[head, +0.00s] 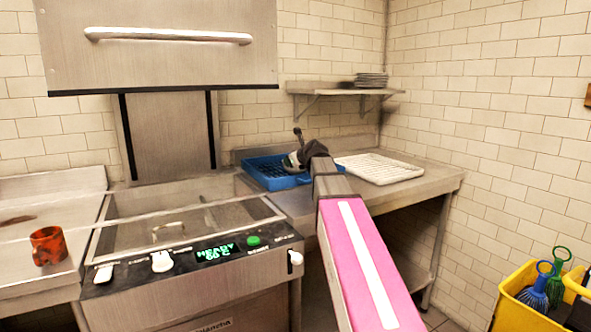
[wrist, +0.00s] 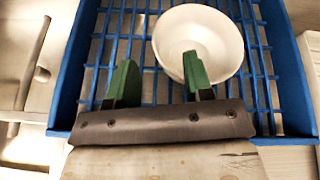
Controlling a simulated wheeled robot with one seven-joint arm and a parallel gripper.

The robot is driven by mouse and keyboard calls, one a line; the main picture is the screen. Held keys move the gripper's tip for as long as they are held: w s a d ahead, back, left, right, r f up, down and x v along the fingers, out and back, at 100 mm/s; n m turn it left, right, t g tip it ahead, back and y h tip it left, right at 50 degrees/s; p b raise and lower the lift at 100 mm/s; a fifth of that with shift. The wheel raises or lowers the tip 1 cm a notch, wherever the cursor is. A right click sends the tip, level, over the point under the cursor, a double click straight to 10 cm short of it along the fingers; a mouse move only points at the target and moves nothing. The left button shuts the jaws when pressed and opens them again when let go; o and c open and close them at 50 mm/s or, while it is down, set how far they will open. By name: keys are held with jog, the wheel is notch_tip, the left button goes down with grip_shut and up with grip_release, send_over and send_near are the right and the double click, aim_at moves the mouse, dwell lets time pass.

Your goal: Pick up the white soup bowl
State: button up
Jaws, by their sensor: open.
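The white soup bowl (wrist: 222,38) sits in the blue rack (wrist: 281,60) in the wrist view, toward the top and right of centre. My gripper (wrist: 157,62) is open, with two green fingers pointing at the rack. The right finger overlaps the bowl in the picture, and the left finger lies outside its left edge. I cannot tell whether either finger touches it. In the head view the blue rack (head: 262,172) stands on the steel counter, with my gripper (head: 296,160) over its right part. The bowl is mostly hidden there.
A white slatted tray (head: 380,169) lies right of the rack. A wall shelf (head: 335,88) holds a plate stack (head: 371,80). The dishwasher (head: 190,250) with raised hood is at left, near an orange mug (head: 48,246). A yellow bucket (head: 515,305) with brushes stands lower right.

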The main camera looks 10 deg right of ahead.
jog(key=x, duration=0.5)
jog(key=shift+s+d+f, duration=0.1)
jog(key=shift+s+f, duration=0.05)
jog(key=shift+f, duration=0.05)
grip_shut()
